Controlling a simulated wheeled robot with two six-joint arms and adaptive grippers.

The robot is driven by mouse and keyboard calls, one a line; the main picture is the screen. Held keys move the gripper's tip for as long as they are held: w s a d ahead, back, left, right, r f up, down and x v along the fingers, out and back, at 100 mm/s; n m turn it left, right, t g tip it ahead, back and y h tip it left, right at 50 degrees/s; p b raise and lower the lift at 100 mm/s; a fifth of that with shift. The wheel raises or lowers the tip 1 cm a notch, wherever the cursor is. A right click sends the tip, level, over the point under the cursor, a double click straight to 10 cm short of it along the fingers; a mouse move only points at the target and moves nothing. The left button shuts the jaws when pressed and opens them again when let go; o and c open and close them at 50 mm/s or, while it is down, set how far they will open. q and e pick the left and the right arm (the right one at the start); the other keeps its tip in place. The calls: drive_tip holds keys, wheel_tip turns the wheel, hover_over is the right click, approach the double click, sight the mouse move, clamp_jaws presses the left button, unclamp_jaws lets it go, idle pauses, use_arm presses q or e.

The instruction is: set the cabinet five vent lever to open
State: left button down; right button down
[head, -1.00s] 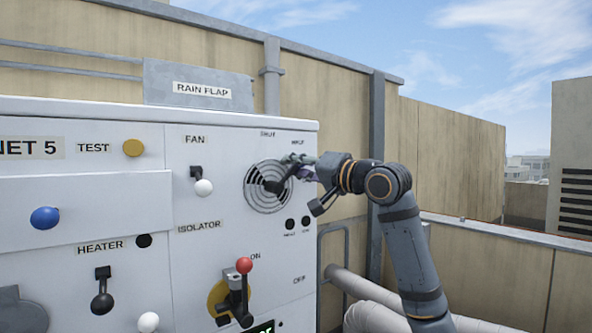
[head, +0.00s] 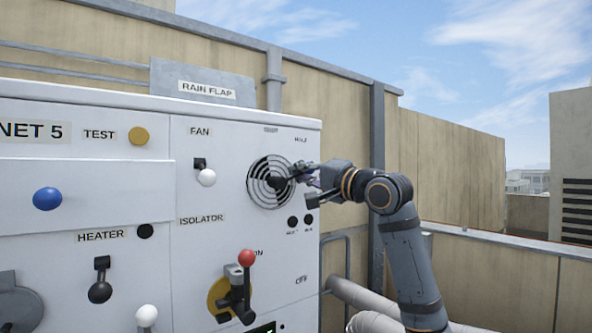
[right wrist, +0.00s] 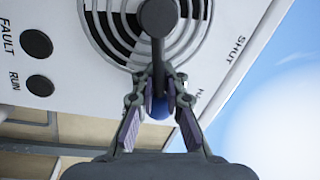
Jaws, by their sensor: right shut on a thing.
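The round vent (head: 257,192) is on the right part of the white cabinet marked NET 5. Its dark lever (right wrist: 157,62) runs from the central hub, pointing right in the head view, past the HALF label and well away from SHUT. The lever ends in a blue knob (right wrist: 158,108). My right gripper (head: 299,176) is at the vent's right side, its fingers shut around the knob end of the lever, as the right wrist view shows. Dark and white sectors show behind the grille. Any label at the lever's right end is hidden by my gripper. My left gripper is out of view.
The isolator handle with a red knob (head: 247,258) stands out below the vent. The fan switch with a white knob (head: 206,178) is to its left. Two dark lamps, FAULT (right wrist: 37,43) and RUN (right wrist: 41,85), sit below the vent. A railing and pipes are right of the cabinet.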

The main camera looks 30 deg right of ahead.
drive_tip(key=shift+d+r, duration=0.2)
drive_tip(key=shift+r, duration=0.1)
drive_tip(key=c, duration=1.5)
unclamp_jaws()
drive_tip(key=o, duration=0.4)
drive_tip(key=shift+s+d+f, duration=0.15)
drive_tip(key=shift+d, duration=0.25)
drive_tip(key=shift+s+d+f, duration=0.1)
drive_tip(key=shift+d, duration=0.3)
drive_tip(key=shift+a, duration=0.45)
drive_tip(key=r+v, duration=0.1)
drive_tip(key=v, duration=0.6)
drive_tip(key=shift+s+d+f, duration=0.2)
drive_tip(key=shift+d+f, duration=0.1)
drive_tip(key=shift+f, duration=0.15)
